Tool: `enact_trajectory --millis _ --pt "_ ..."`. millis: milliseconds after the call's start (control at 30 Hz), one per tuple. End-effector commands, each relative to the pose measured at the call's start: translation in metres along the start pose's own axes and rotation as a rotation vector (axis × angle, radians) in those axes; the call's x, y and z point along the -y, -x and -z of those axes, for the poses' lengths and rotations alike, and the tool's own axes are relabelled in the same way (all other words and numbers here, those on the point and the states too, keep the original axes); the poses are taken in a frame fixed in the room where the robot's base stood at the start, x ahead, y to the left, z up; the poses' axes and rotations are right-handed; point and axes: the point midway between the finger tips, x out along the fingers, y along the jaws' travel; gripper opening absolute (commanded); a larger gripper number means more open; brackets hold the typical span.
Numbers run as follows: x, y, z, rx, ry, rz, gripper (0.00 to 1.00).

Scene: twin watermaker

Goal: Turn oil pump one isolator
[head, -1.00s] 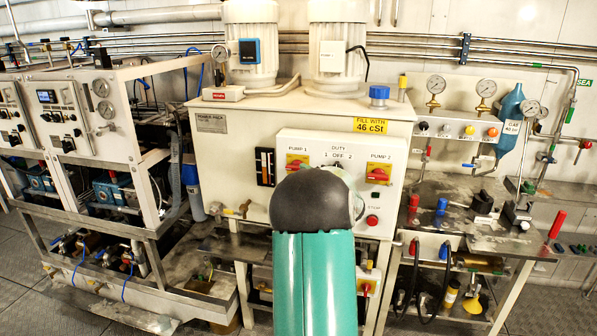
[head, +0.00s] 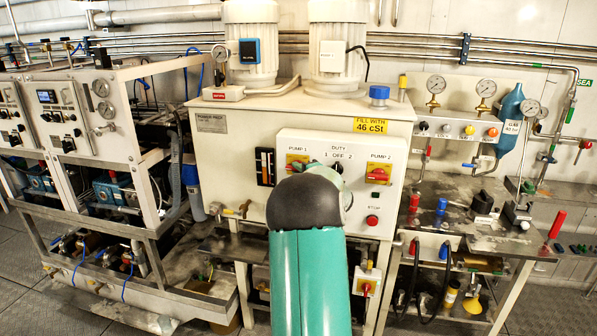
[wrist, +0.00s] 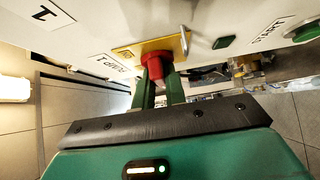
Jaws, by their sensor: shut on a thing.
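The oil pump one isolator is a red knob (wrist: 155,66) on a yellow plate (wrist: 128,52), on the pale panel by an upside-down PUMP 1 label in the wrist view. My gripper (wrist: 159,86) has its two green fingers closed on the red knob, one on each side. In the head view the pump one isolator (head: 297,160) shows just above my dark arm joint, its lower part covered. My fingers are hidden behind my arm there. The exact turn angle of the knob cannot be told.
The pump two isolator (head: 378,173) sits to the right on the same panel, with the duty selector (head: 337,167) between. A red button (head: 372,220) lies below right.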

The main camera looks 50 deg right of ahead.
Motion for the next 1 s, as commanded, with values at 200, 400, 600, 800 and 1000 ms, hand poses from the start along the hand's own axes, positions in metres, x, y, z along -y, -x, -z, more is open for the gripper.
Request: enact_trajectory --millis 200,400,600,800,1000 --pt "0.0011 0.0003 -0.0002 0.0 -0.028 -0.027 0.0" --pt "0.0028 0.0001 0.0 -0.001 -0.1 -0.098 0.0" --pt "0.005 -0.0002 0.0002 0.0 -0.212 -0.21 0.0" --pt "0.0072 -0.0008 0.0005 0.0 -0.346 -0.344 0.0" --pt "0.0088 -0.0018 0.002 0.0 -0.48 -0.479 0.0"
